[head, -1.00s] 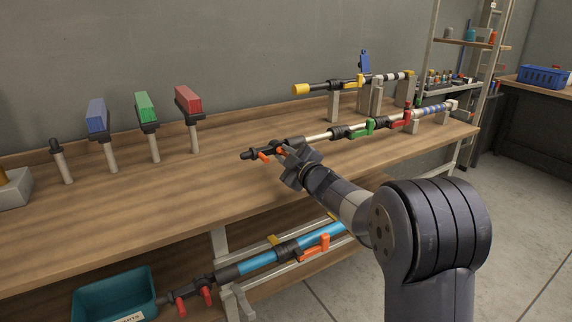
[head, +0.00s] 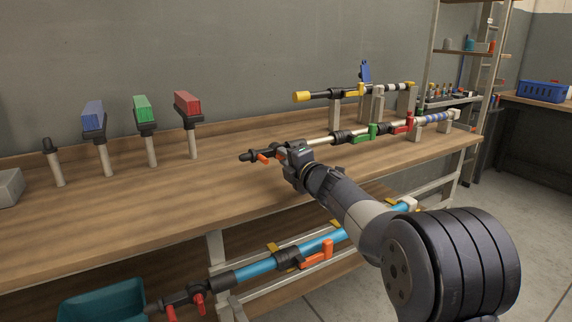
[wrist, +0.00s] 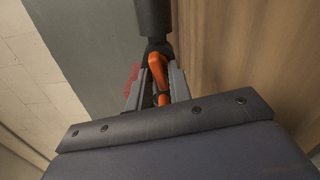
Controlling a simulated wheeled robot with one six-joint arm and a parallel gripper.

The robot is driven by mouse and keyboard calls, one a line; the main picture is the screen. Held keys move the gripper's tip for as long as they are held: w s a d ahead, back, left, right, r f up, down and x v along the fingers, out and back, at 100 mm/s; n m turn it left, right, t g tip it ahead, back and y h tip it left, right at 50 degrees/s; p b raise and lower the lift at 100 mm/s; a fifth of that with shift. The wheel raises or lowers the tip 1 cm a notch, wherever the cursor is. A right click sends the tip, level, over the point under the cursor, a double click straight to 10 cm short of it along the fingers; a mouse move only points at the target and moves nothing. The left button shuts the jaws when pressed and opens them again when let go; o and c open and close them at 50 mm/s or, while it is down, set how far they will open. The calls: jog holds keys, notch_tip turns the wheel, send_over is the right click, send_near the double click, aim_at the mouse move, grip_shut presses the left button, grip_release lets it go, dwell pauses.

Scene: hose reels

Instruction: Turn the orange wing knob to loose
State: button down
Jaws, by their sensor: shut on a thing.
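In the head view a pole lies along the bench, with a black fitting (head: 248,156) at its near left end. Orange pieces (head: 263,158) show on that fitting, just left of my gripper (head: 286,154). In the wrist view the orange wing knob (wrist: 158,66) stands between the two grey fingers of my gripper (wrist: 158,80), which are shut on it. A dark rod runs upward beyond the knob there. The gripper body hides part of the knob in the head view, so its exact angle is hard to tell.
The same pole carries a green lever (head: 366,133) and a red lever (head: 403,124). A yellow-ended pole (head: 302,96) rests on stands behind. Blue, green and red blocks (head: 187,103) stand on posts at left. A blue pole (head: 256,268) lies below, near a teal bin (head: 103,303).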

jog(key=shift+f+n+b, duration=0.1)
jog(key=shift+n+b, duration=0.2)
jog(key=shift+n, duration=0.4)
jog(key=c, duration=1.5)
grip_release()
jog(key=v, duration=1.1)
jog(key=shift+w, duration=0.1)
jog(key=shift+w, duration=0.1)
jog(key=x, duration=1)
jog(key=shift+w+a, duration=0.25)
jog(key=shift+a, duration=0.05)
